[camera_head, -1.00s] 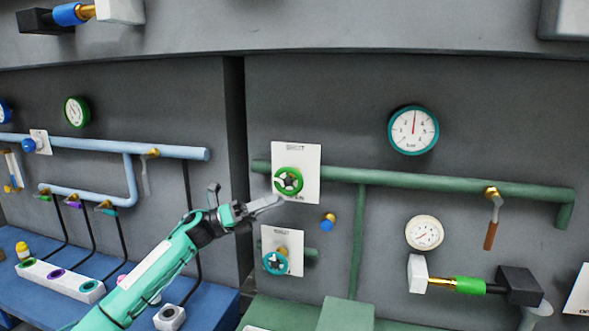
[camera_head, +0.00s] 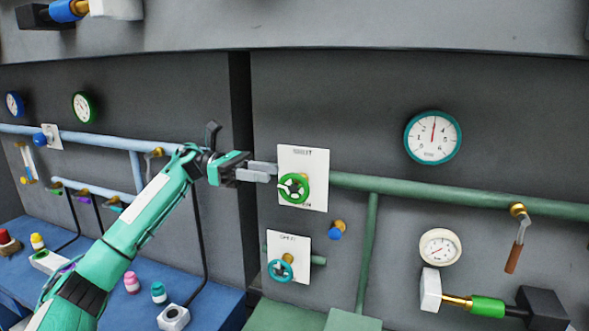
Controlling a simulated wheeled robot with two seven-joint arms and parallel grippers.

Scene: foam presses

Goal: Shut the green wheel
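The green wheel (camera_head: 294,188) is mounted on a white plate (camera_head: 315,170) on the green pipe, right of the picture's middle seam. A teal wheel (camera_head: 281,270) sits on a second white plate below it. My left gripper (camera_head: 268,171) comes in from the left, with its grey fingers just left of and slightly above the green wheel, pointing at it. Its fingers overlap in this view, so their gap is hard to judge. It does not appear to hold the wheel. My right gripper is not in view.
A green pipe (camera_head: 430,192) runs right along the wall, with a brown-handled lever (camera_head: 516,245). A blue knob (camera_head: 336,232) sticks out below right of the green wheel. A teal-rimmed gauge (camera_head: 433,138) hangs higher up. Blue pipes and a blue bench (camera_head: 215,303) lie left.

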